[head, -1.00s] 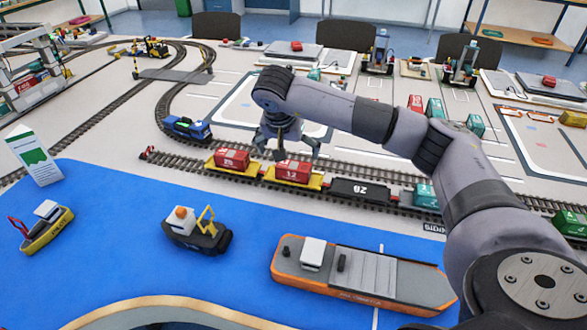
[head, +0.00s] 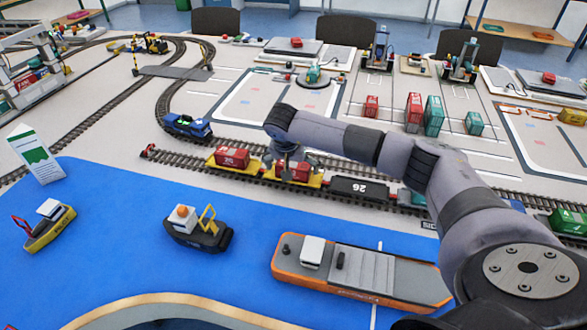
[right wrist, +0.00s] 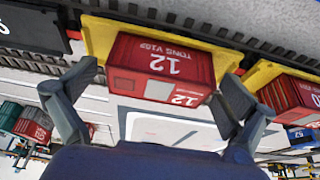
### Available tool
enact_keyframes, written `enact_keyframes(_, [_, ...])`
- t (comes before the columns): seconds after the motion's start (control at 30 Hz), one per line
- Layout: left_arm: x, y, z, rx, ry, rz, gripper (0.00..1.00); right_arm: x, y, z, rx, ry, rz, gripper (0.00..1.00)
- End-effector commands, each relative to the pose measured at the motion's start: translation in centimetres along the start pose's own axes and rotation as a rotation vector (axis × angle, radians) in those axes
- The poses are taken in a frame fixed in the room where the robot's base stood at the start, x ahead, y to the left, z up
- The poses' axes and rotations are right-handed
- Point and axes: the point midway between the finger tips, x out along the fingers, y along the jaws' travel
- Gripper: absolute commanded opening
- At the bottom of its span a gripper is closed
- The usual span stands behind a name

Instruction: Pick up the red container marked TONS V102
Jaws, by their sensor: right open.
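The red container marked TONS V102, with a large white 12 (right wrist: 160,62), sits on a yellow wagon (right wrist: 98,38) in the right wrist view. It also shows in the head view as a red box (head: 296,175), partly covered by my gripper. My right gripper (right wrist: 158,100) is open, with one finger on each side of the container in the picture. In the head view the right gripper (head: 290,163) is just over the container. I cannot tell whether the fingers touch it. My left gripper is not in view.
Another red container (head: 232,157) rides on the adjoining yellow wagon to the left. A black wagon marked 26 (head: 359,190) stands to the right. A blue locomotive (head: 187,126) is on the curved track. An orange-hulled ship (head: 355,270) lies on the blue area in front.

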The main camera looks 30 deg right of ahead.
Motion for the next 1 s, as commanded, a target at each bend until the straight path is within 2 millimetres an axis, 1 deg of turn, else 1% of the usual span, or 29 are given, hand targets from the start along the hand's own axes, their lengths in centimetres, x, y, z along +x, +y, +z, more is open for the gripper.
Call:
enact_keyframes(0.07, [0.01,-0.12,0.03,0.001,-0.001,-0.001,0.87,-0.02,-0.01,0.00,0.000,0.000,0.000,0.99])
enact_keyframes(0.8, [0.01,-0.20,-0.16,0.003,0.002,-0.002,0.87,-0.07,0.01,-0.02,0.001,0.000,0.000,0.50])
enact_keyframes(0.83, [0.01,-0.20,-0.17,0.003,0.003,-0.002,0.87,-0.07,0.01,-0.02,0.001,0.000,0.000,0.48])
enact_keyframes(1.0, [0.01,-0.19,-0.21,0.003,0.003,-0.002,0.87,-0.10,-0.01,-0.05,0.001,0.000,-0.001,0.48])
